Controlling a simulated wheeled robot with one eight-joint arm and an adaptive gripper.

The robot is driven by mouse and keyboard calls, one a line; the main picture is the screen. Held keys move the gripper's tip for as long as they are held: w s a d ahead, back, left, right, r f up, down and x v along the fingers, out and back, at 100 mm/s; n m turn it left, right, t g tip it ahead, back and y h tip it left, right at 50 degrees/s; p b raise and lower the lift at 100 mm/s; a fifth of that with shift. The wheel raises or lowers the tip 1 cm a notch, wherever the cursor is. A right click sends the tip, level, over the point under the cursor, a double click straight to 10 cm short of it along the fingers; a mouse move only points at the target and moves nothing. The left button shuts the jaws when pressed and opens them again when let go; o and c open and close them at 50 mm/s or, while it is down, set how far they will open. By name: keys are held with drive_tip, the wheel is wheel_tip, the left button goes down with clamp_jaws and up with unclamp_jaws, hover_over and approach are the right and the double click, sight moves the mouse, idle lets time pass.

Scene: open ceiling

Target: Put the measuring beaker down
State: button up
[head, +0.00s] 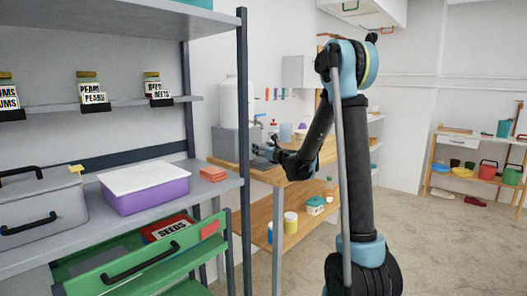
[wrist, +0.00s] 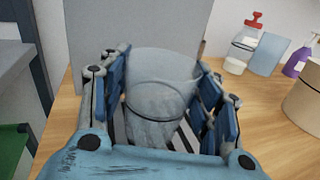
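The measuring beaker (wrist: 165,88) is a clear, greyish cup in the middle of the wrist view. It stands between the blue finger pads of my gripper (wrist: 164,92), which is closed around its sides. Its lower part is partly hidden by my gripper, and I cannot tell whether its base touches the surface below. In the head view my gripper (head: 264,151) is at the wooden counter (head: 270,174) at the back, beside a grey box (head: 234,143). The beaker is too small there to make out clearly.
A grey panel (wrist: 130,32) stands right behind the beaker. At right are a red-topped bottle (wrist: 243,45), a blue container (wrist: 268,54), a purple spray bottle (wrist: 299,60) and a tan round container (wrist: 305,103). Bare wood (wrist: 260,110) lies right of my gripper. A shelf post (head: 243,140) stands left.

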drive_tip(key=o, duration=0.4)
drive_tip(key=shift+c, duration=0.2)
drive_tip(key=shift+r, duration=0.1)
